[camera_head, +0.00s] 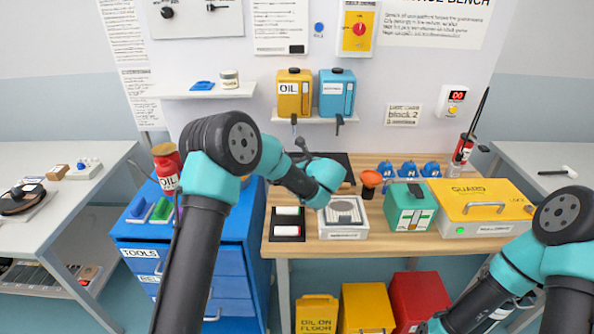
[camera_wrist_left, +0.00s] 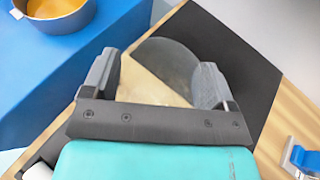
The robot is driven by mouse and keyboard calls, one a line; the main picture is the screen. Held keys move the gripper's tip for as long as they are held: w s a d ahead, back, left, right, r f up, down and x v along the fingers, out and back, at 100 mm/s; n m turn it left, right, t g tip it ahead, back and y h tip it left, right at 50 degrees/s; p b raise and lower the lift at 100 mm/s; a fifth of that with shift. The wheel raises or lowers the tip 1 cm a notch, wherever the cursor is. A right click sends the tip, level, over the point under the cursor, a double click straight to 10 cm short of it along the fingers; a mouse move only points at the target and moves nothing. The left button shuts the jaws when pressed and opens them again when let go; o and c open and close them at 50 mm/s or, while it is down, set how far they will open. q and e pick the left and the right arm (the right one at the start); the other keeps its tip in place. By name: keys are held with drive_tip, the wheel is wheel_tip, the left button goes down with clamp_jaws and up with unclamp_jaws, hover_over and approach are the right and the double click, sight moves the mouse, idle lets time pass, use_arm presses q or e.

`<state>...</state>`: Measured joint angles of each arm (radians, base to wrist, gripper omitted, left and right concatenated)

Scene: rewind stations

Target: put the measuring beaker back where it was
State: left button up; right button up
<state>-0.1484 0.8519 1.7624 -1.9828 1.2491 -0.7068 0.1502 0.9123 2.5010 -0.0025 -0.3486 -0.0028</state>
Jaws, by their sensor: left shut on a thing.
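In the left wrist view a clear, greyish round vessel, which looks like the measuring beaker (camera_wrist_left: 168,62), sits between the fingers of my left gripper (camera_wrist_left: 158,80). The fingers are shut on its sides. Its lower part and any gap to the surface below are hard to make out. A black mat (camera_wrist_left: 230,40) and bare wood lie beneath. In the head view my left wrist is over the back left of the wooden bench (camera_head: 400,245), and it hides the fingers and the beaker. My right arm is at the lower right, with its gripper out of view.
Blue clamps stand behind. A blue tool cabinet (camera_head: 190,240) adjoins on the left.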

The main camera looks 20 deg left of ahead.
use_arm(q)
drive_tip(key=shift+f, duration=0.9)
drive_tip(key=shift+f, duration=0.1)
drive_tip(key=o, duration=1.3)
drive_tip(key=shift+s+d, duration=0.1)
drive_tip(key=shift+d, duration=0.05)
drive_tip(key=v, duration=1.1)
drive_tip(key=shift+s+d+r, duration=0.15)
drive_tip(key=shift+d+r, duration=0.1)
drive_tip(key=shift+r, duration=0.05)
